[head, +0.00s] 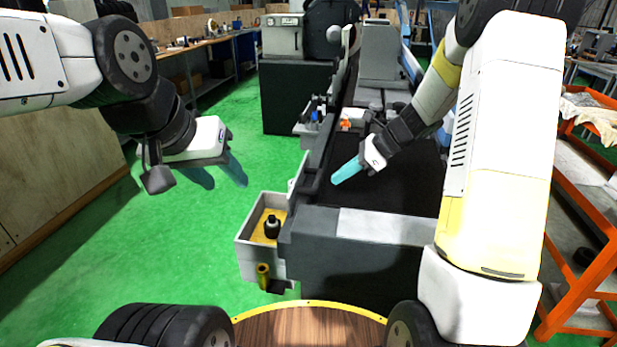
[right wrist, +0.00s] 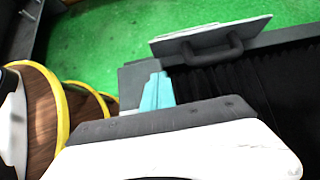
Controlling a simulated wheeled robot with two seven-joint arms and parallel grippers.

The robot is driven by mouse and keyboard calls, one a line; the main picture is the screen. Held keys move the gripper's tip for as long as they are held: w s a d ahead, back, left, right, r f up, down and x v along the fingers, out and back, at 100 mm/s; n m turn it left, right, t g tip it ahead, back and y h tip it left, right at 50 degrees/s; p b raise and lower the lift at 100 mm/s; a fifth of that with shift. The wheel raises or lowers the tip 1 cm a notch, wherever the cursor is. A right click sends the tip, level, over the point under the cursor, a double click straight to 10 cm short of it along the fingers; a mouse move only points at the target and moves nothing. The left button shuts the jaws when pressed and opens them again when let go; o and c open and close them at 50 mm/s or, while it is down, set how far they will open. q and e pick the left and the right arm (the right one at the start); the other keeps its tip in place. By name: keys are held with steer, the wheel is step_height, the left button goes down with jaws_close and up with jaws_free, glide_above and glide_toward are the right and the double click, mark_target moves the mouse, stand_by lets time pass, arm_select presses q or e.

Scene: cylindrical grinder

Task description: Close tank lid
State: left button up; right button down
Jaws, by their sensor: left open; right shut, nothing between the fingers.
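The coolant tank (head: 245,240) is an open light-grey box on the left side of the grinder, with a yellowish inside. A black fitting (head: 272,228) stands in it. The lid seems to stand raised on edge against the machine; in the head view only a thin pale strip of it shows. In the right wrist view the lid (right wrist: 170,46) is a pale plate with a dark handle (right wrist: 215,48). My right gripper (head: 334,183) is shut and empty above the dark bed, to the right of the lid; its blue fingers (right wrist: 157,92) also show near the lid. My left gripper (head: 222,180) is open and empty over the floor, left of the tank.
The grinder's dark bed (head: 400,185) lies under my right arm, with a grey end block (head: 350,225) in front. A brass-coloured pipe (head: 263,275) sticks out at the tank's front. An orange rack (head: 575,255) stands at the right. Green floor (head: 190,240) is clear at the left.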

glide_toward(291, 199)
step_height(291, 199, down, 4)
steer(key=shift+d+r, duration=0.15)
steer(key=shift+d, duration=0.05)
steer(key=a, duration=0.3)
steer(key=shift+w+a, duration=0.2)
steer(key=shift+w, duration=0.15)
steer(key=shift+w+a, duration=0.1)
steer(key=shift+a, duration=0.4)
